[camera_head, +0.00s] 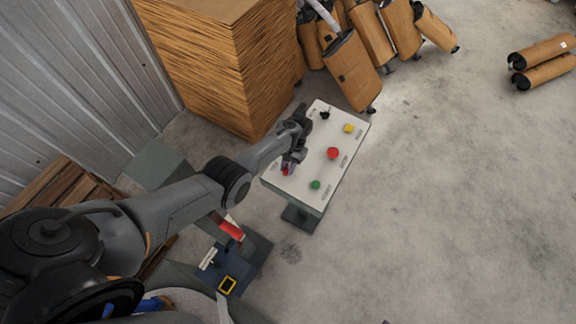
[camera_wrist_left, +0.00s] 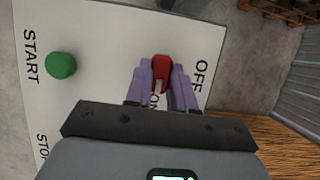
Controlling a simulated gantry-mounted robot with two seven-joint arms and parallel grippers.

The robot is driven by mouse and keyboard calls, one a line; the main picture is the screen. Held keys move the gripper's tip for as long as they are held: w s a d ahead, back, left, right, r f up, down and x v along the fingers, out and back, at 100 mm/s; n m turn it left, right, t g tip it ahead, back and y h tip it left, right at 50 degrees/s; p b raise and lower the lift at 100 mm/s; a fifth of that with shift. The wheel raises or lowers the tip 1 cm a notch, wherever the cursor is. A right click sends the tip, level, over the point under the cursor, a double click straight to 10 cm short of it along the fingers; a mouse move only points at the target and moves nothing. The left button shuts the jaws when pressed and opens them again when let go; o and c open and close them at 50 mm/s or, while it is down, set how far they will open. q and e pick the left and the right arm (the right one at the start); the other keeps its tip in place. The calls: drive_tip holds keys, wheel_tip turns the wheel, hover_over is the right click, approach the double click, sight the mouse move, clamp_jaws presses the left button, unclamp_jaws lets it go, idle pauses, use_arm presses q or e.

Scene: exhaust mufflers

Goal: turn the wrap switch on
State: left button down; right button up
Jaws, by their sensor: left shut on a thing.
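The white control panel (camera_head: 325,128) stands on a pedestal in the middle of the head view. The red wrap switch (camera_wrist_left: 161,65) is on the panel, between an "OFF" label and an "ON" label partly hidden by my fingers. In the head view only a bit of the switch (camera_head: 286,171) shows at the panel's left edge. My left gripper (camera_wrist_left: 161,86) reaches down over the panel and is shut on the switch, with a purple finger on each side of it. My right gripper is not in view.
A green start button (camera_wrist_left: 61,65) sits beside the switch; a red button (camera_head: 333,153), a yellow button (camera_head: 348,128) and a black knob (camera_head: 325,114) are farther along the panel. A cardboard stack (camera_head: 215,65) and wrapped mufflers (camera_head: 352,70) stand behind.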

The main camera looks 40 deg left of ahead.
use_arm(q)
drive_tip(key=shift+s+f, duration=0.15)
drive_tip(key=shift+f, duration=0.15)
drive_tip(key=c, duration=1)
unclamp_jaws()
drive_tip(key=shift+o, duration=0.2)
drive_tip(key=shift+r, duration=0.15)
drive_tip(key=v, duration=1.1)
drive_tip(key=shift+p, duration=0.3)
